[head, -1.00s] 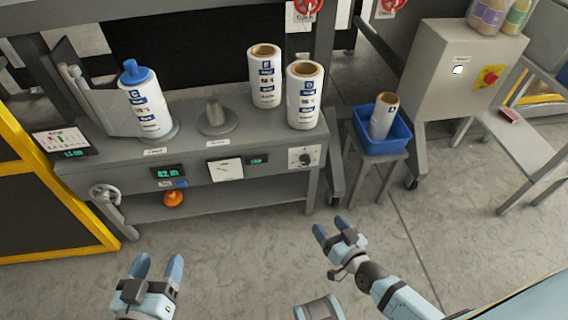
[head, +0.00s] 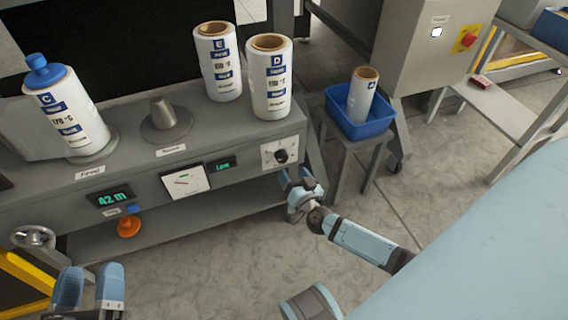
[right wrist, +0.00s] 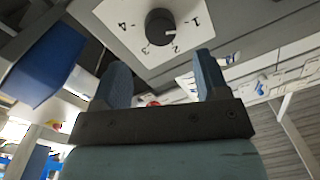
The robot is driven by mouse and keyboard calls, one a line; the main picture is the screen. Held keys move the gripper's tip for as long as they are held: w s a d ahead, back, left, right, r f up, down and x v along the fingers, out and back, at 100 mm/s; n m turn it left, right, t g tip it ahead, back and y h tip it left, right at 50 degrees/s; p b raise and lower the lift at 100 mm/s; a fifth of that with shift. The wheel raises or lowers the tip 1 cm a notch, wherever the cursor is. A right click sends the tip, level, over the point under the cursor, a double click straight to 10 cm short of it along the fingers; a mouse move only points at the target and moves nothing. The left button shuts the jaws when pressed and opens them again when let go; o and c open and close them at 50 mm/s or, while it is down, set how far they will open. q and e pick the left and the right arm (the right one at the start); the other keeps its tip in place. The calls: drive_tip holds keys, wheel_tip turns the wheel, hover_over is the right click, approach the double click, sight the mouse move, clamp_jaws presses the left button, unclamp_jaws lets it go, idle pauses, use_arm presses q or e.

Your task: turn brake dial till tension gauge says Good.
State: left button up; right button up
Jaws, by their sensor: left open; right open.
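The brake dial (head: 281,156) is a black round knob on a white plate at the right end of the bench front. My left gripper (head: 89,281) is open and empty at lower left.
On the bench (head: 128,167) stand a blue-capped roll (head: 66,115) and two other rolls (head: 218,65) (head: 269,80). A blue bin (head: 361,129) on a stool stands right of the dial. A handwheel (head: 33,237) is at far left. Open floor lies in front.

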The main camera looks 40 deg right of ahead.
sight(284, 159)
drive_tip(key=w, duration=0.2)
drive_tip(key=w+b, duration=0.1)
drive_tip(key=w, duration=0.1)
drive_tip(key=w+d, duration=0.1)
drive_tip(key=w, duration=0.1)
drive_tip(key=shift+w+b, duration=0.3)
use_arm(q)
wheel_tip(284, 159, down, 3)
drive_tip(key=shift+w+d+f+g, duration=0.1)
drive_tip(key=shift+w+g, duration=0.05)
drive_tip(key=shift+g, duration=0.35)
use_arm(e)
drive_tip(key=c, duration=0.9)
use_arm(q)
drive_tip(key=shift+r, duration=0.2)
